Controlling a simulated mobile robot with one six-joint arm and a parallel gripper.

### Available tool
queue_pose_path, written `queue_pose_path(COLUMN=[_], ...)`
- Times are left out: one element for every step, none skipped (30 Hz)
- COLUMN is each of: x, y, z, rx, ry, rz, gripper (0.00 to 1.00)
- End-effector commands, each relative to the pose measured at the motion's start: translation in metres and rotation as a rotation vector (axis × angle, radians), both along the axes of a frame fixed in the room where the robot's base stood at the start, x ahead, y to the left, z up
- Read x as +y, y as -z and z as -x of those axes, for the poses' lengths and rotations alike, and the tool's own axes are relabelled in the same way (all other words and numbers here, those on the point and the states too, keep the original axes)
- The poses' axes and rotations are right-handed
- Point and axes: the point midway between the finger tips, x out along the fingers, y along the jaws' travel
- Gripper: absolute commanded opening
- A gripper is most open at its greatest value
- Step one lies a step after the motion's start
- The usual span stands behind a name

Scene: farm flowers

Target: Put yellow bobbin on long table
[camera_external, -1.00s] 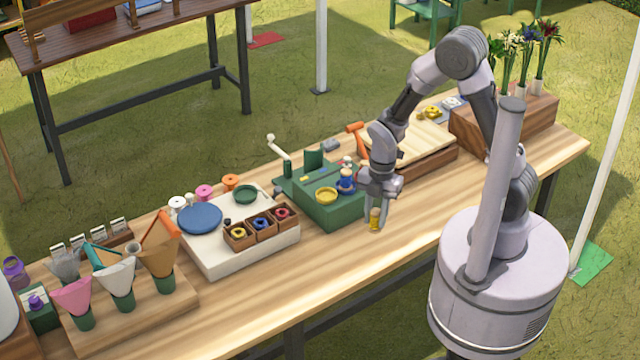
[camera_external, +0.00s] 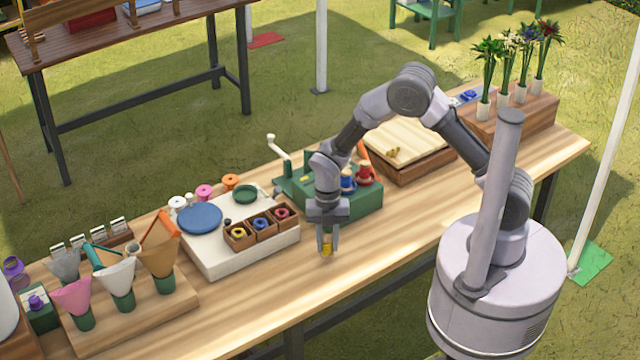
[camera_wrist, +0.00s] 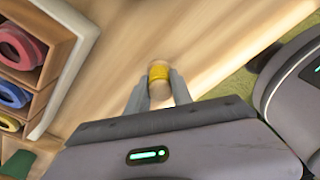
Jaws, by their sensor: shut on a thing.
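The yellow bobbin (camera_external: 327,249), a pale wooden spool with a yellow band, is between the fingers of my gripper (camera_external: 327,242). My gripper is shut on it over the front part of the long wooden table (camera_external: 260,280). In the wrist view, the bobbin (camera_wrist: 158,74) sticks out beyond the fingertips, with bare wood behind it. I cannot tell whether its end touches the tabletop.
The green stand (camera_external: 357,205) with blue and red bobbins is behind my gripper. The white board (camera_external: 215,265) with small wooden boxes is to the left. Bare wood lies along the table's front. Flowers (camera_external: 488,70) stand at the back right.

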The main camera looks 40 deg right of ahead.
Motion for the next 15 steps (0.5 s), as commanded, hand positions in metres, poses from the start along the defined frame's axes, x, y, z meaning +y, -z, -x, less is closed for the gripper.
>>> queue_pose_path(x=[-0.0006, -0.0005, -0.0005, -0.0004, -0.0004, -0.0004, -0.0005, -0.0005, -0.0005, -0.0005, -0.0005, -0.0006, -0.0006, -0.0006, -0.0006], y=[0.0153, 0.0199, 0.0222, 0.0215, 0.0201, 0.0193, 0.0191, 0.0189, 0.0193, 0.0202, 0.0215, 0.0232, 0.0242, 0.0231, 0.0226], z=[0.0007, 0.0006, 0.0004, 0.0004, 0.0003, 0.0003, 0.0003, 0.0003, 0.0004, 0.0004, 0.0004, 0.0005, 0.0005, 0.0005, 0.0005], rx=[0.002, 0.001, 0.001, 0.001, 0.0, 0.0, 0.0, 0.0, 0.0, 0.0, 0.0, 0.0, 0.0, 0.0, 0.0], ry=[0.0, -0.001, 0.0, 0.0, -0.001, 0.0, 0.0, 0.0, 0.0, 0.0, 0.0, 0.0, 0.0, 0.0, 0.0], rz=[0.001, 0.002, 0.001, 0.001, 0.0, 0.0, 0.0, 0.0, 0.0, 0.0, 0.0, 0.0, 0.0, 0.0, 0.0], gripper=[0.0, 0.0, 0.0, 0.0, 0.0, 0.0, 0.0, 0.0, 0.0, 0.0, 0.0, 0.0, 0.0, 0.33, 0.41])
